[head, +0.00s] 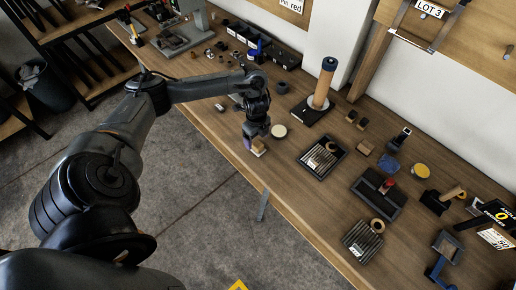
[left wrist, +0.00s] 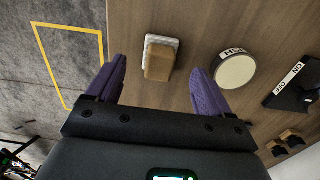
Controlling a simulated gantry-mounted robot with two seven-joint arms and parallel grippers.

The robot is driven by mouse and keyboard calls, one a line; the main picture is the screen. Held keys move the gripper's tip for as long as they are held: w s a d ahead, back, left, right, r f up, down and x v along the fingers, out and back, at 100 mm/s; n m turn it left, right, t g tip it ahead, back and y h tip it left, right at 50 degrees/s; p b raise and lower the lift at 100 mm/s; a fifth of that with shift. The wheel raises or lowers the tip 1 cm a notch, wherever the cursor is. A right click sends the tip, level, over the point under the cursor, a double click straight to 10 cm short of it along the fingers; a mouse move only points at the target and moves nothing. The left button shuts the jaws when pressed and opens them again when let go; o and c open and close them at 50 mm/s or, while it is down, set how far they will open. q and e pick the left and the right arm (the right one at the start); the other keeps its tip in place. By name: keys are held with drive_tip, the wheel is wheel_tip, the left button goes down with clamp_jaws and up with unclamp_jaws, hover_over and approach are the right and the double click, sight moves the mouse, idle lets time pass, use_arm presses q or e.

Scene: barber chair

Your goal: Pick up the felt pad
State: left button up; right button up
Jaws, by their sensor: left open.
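A small tan block on a whitish pad, which looks like the felt pad (head: 260,150), lies on the wooden workbench near its front edge. In the left wrist view the tan block (left wrist: 158,66) sits on the whitish pad (left wrist: 162,40), whose edges show around it. My left gripper (head: 251,144) points down over the bench beside it, its purple fingers partly hidden by my wrist in the head view. In the left wrist view the left gripper (left wrist: 157,68) is open, one finger on each side of the block, with clear gaps. My right gripper is not in view.
A round cream disc in a dark rim (head: 279,131) lies just right of the pad, close to one finger in the left wrist view (left wrist: 236,71). A black base with a blue-capped tan cylinder (head: 323,85) and a dark tray (head: 322,157) stand farther right.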

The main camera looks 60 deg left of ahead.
sight(258, 144)
use_arm(q)
drive_tip(key=f, duration=0.5)
drive_tip(key=shift+w+d+b, duration=0.1)
drive_tip(key=shift+d+b, duration=0.25)
drive_tip(key=c, duration=1.1)
